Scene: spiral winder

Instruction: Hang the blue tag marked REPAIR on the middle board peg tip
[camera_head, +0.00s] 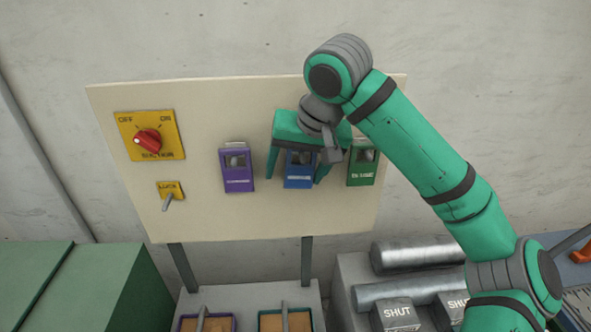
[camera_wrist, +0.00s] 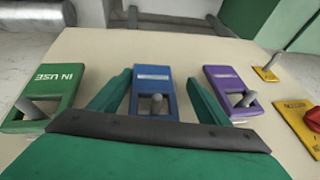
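The blue tag (camera_head: 299,180) hangs flat against the cream board, with the middle grey peg (camera_wrist: 157,104) through its window. Its white lettering is too small to read. My gripper (camera_head: 296,178) is in front of it, one green finger on each side. In the wrist view the blue tag (camera_wrist: 153,85) sits between the two fingers, with a gap at the right finger and a narrower one at the left. The gripper looks open and not holding the tag. My gripper's palm hides part of the tag's window end in the wrist view.
A purple tag (camera_head: 237,171) hangs left of the blue one and a green IN USE tag (camera_head: 362,166) right, close to my fingers. The cream board (camera_head: 200,215) also carries a red SUCTION knob (camera_head: 147,141) and a LOCK lever (camera_head: 169,200). Metal rollers (camera_head: 415,255) lie below right.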

